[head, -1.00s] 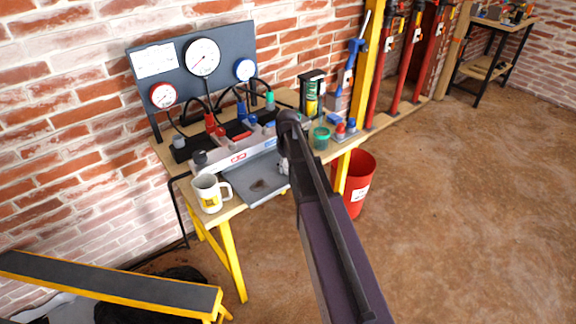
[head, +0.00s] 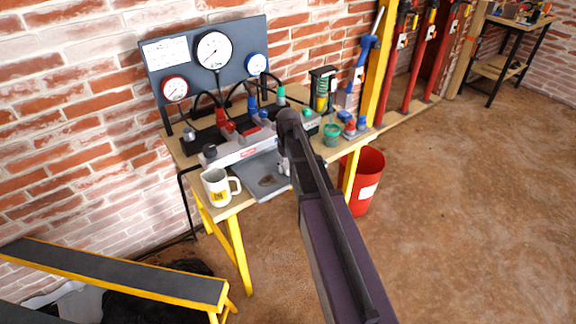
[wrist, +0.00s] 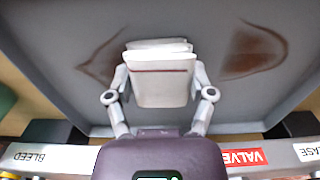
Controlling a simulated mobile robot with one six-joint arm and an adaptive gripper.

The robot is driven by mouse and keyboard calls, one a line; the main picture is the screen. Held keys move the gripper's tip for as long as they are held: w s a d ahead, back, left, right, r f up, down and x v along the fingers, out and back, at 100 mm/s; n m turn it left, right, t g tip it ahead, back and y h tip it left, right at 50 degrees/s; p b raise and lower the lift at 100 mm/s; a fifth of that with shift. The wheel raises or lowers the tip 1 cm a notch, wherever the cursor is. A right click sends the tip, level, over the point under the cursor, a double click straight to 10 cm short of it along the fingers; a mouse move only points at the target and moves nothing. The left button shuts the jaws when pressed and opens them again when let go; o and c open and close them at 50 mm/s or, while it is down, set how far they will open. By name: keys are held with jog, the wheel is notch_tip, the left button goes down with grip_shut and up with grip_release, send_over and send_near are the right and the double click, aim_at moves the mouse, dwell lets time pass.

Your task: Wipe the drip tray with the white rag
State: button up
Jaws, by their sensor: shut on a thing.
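The white rag (wrist: 162,88), folded with a red stripe, is held between the two fingers of my gripper (wrist: 160,76) in the wrist view. The grey drip tray (wrist: 190,18) lies beneath it, with brown stains showing to the left (wrist: 104,60) and right (wrist: 252,52) of the rag. Whether the rag touches the tray cannot be told. In the head view the tray (head: 262,190) sits at the front of the workbench with a dark stain (head: 267,181) on it. There my arm hides the rag and most of the gripper.
A white mug (head: 216,188) stands close left of the tray. Behind the tray is a valve manifold (head: 235,150), below a gauge board (head: 205,85). A green cup (head: 332,135) stands to the right. A red bucket (head: 368,180) is on the floor, and a low yellow-edged bench (head: 120,274) at lower left.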

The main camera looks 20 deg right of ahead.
aim_at(269, 179)
jog(key=shift+s+a+f, duration=0.1)
jog(key=shift+s+a, duration=0.15)
jog(key=shift+a, duration=0.4)
jog(key=shift+s+a+r, duration=0.1)
jog(key=shift+s+a, duration=0.1)
jog(key=shift+a, duration=0.45)
jog(key=shift+s+a+f, duration=0.1)
jog(key=shift+s+a, duration=0.15)
jog(key=shift+a, duration=0.4)
jog(key=shift+s+a, duration=0.3)
jog(key=shift+a, duration=0.65)
jog(key=shift+s+a, duration=0.3)
jog(key=shift+a, duration=0.6)
jog(key=shift+r, duration=0.2)
notch_tip(269, 179, up, 6)
jog(key=p, duration=0.6)
jog(key=shift+f, duration=0.1)
